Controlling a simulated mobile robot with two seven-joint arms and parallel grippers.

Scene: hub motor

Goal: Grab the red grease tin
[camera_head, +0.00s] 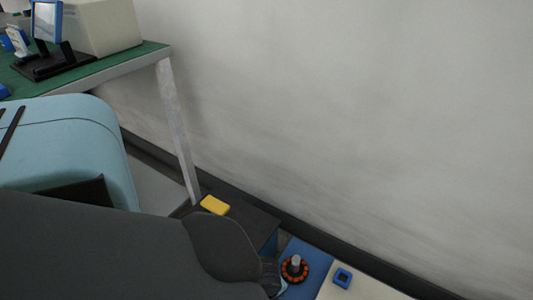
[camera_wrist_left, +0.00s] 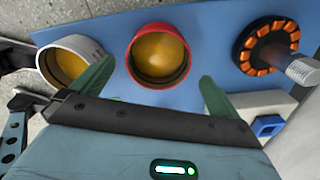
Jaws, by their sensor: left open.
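The red grease tin (camera_wrist_left: 134,62) is an open round tin with a red rim and amber grease inside. It stands on a blue mat (camera_wrist_left: 205,45) in the left wrist view. My left gripper (camera_wrist_left: 157,72) is open, with one green finger on each side of the tin's near part in the picture. I cannot tell whether the fingers touch it. In the head view my dark arm hides the tin and most of the gripper. My right gripper is not in view.
A white-rimmed tin (camera_wrist_left: 62,50) stands to the left. A hub motor part with an orange-segmented ring (camera_wrist_left: 265,45) stands to the right; the ring also shows in the head view (camera_head: 294,270). A blue square piece (camera_head: 342,277) and a yellow block (camera_head: 215,204) lie nearby. A wall runs behind.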

